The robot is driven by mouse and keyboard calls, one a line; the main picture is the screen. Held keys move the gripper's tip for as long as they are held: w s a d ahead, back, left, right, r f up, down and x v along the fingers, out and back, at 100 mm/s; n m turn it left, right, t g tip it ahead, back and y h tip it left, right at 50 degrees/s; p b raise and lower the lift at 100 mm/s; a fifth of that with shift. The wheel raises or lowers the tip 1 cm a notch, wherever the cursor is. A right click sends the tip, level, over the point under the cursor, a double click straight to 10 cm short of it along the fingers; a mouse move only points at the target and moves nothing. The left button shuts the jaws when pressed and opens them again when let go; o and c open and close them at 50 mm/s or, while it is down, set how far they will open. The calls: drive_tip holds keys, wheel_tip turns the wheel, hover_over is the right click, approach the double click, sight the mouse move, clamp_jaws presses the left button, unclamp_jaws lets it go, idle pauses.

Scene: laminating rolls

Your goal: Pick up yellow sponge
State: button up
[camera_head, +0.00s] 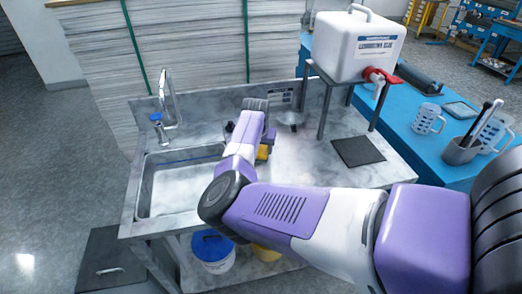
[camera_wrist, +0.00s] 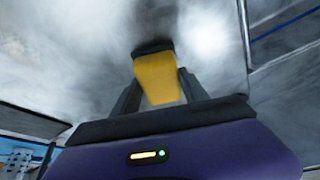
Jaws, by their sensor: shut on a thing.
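The yellow sponge (camera_wrist: 157,78) is between the two dark fingers of my gripper (camera_wrist: 158,90) in the wrist view. It has a dark layer along its far edge. The fingers are shut on it from both sides. In the head view only a small part of the sponge (camera_head: 263,152) shows beside my wrist, over the grey marbled counter (camera_head: 300,168). My arm hides most of my gripper there. I cannot tell whether the sponge touches the counter.
A sink (camera_head: 180,185) with a tap (camera_head: 168,100) lies to the left. A white water container (camera_head: 357,45) stands on a raised stand at the back right. A dark square mat (camera_head: 358,151) lies on the right. A blue table (camera_head: 400,130) with measuring jugs adjoins the counter.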

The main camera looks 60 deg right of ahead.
sight(261, 148)
wheel_tip(261, 148, up, 20)
drive_tip(key=b, duration=0.2)
drive_tip(key=shift+f+b, duration=0.15)
drive_tip(key=shift+b, duration=0.2)
